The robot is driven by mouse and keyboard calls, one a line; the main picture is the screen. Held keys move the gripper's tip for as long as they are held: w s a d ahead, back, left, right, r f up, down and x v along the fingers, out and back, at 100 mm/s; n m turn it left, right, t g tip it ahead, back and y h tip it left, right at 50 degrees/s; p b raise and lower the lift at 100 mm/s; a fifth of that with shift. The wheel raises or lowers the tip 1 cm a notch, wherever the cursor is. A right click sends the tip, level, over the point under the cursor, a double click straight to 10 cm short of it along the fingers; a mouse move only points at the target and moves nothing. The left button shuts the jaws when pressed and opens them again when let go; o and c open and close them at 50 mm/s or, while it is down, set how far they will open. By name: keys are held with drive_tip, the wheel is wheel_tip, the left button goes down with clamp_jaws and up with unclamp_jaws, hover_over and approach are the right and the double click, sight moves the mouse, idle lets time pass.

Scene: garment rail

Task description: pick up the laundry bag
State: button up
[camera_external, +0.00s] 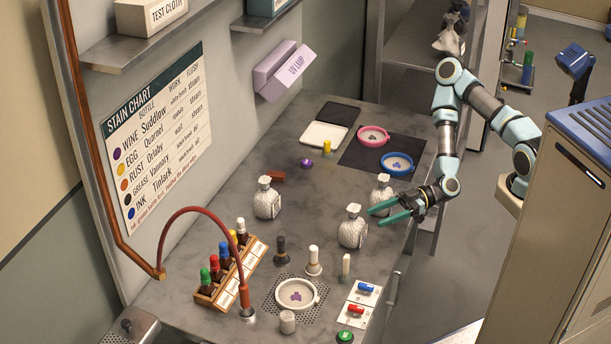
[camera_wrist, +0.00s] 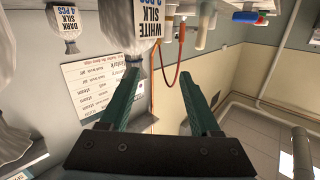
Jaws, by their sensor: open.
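Three grey tied laundry bags stand upright on the table: one at the left (camera_external: 266,200), one in the middle (camera_external: 352,230) and one at the right (camera_external: 381,190). My gripper (camera_external: 374,216) is open and empty, its green fingers pointing left, just right of the middle bag and in front of the right bag. In the wrist view my gripper (camera_wrist: 158,78) has its fingers apart. That view is upside down. A bag labelled WHITE SILK (camera_wrist: 147,20) is beyond the left fingertip, and a bag labelled DARK SILK (camera_wrist: 64,20) is farther left. Contact cannot be told.
A bottle rack (camera_external: 232,272), a red hose (camera_external: 190,210) and a round dish (camera_external: 296,293) stand at the near side. A stain chart (camera_external: 160,135) hangs on the wall.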

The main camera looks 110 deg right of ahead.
sight(343, 224)
drive_tip(key=w+d+b, duration=0.1)
drive_tip(key=w+d+h+b, duration=0.1)
drive_tip(key=w+b, duration=0.1)
drive_tip(key=w+d+r+h+b, duration=0.1)
drive_tip(key=b, duration=0.1)
drive_tip(key=shift+w+d+t, duration=0.1)
drive_tip(key=shift+w+t, duration=0.15)
drive_tip(key=shift+t, duration=0.15)
drive_tip(key=shift+w+d+r+m+p, duration=0.1)
drive_tip(key=shift+w+r+m+p, duration=0.2)
drive_tip(key=shift+w, duration=0.25)
drive_tip(key=w, duration=0.1)
drive_tip(key=w+p, duration=0.2)
drive_tip(key=shift+w+d, duration=0.25)
drive_tip(key=shift+d, duration=0.05)
drive_tip(key=shift+w+f, duration=0.2)
drive_tip(key=shift+w, duration=0.25)
clamp_jaws()
